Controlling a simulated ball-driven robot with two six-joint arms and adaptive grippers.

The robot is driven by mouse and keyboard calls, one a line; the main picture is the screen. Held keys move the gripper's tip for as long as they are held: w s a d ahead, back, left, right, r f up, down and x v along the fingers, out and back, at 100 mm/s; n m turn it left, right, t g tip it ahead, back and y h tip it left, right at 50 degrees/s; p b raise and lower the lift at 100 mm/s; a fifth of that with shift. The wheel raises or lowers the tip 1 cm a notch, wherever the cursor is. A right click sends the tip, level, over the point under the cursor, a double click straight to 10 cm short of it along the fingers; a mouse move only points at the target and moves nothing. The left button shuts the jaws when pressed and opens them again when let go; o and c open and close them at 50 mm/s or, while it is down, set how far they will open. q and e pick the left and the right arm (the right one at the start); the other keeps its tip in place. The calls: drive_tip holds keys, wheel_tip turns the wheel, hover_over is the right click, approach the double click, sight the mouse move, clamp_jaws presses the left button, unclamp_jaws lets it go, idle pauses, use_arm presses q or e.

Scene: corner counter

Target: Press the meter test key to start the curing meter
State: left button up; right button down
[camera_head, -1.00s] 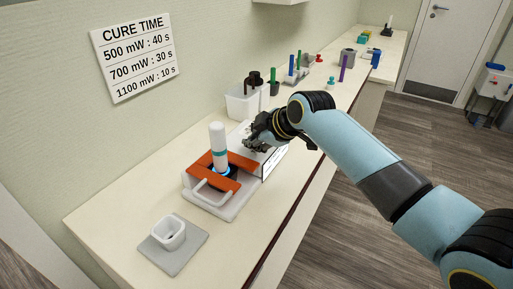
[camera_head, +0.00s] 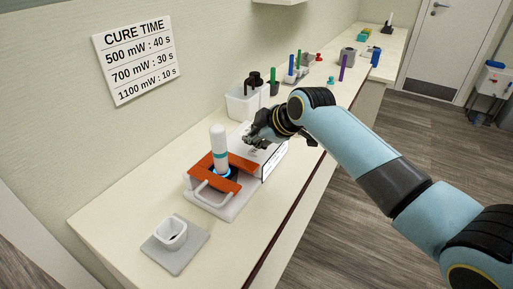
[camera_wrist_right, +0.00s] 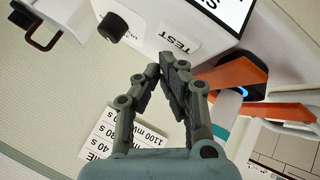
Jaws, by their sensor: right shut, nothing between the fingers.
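The white curing meter (camera_head: 273,163) stands on the counter, partly hidden behind my right gripper (camera_head: 252,142) in the head view. In the right wrist view its top carries a white key marked TEST (camera_wrist_right: 180,45), a black knob (camera_wrist_right: 112,27) and a dark-framed display (camera_wrist_right: 222,12). My right gripper (camera_wrist_right: 172,75) is shut and empty, its fingertips close to the TEST key; I cannot tell whether they touch it. A white curing light with a teal band (camera_head: 218,150) stands upright in the orange-topped holder (camera_head: 207,165), with a blue glow at its base. My left gripper is out of view.
A small white cup (camera_head: 171,232) sits on a grey pad (camera_head: 187,252) at the near end. A white bin (camera_head: 242,104) with dark items stands behind the meter. A CURE TIME sign (camera_head: 136,62) hangs on the wall. The counter's front strip is clear.

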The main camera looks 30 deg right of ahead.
sight(255, 150)
drive_tip(key=shift+r+p, duration=2.5)
drive_tip(key=shift+r, duration=0.1)
drive_tip(key=shift+f, duration=0.1)
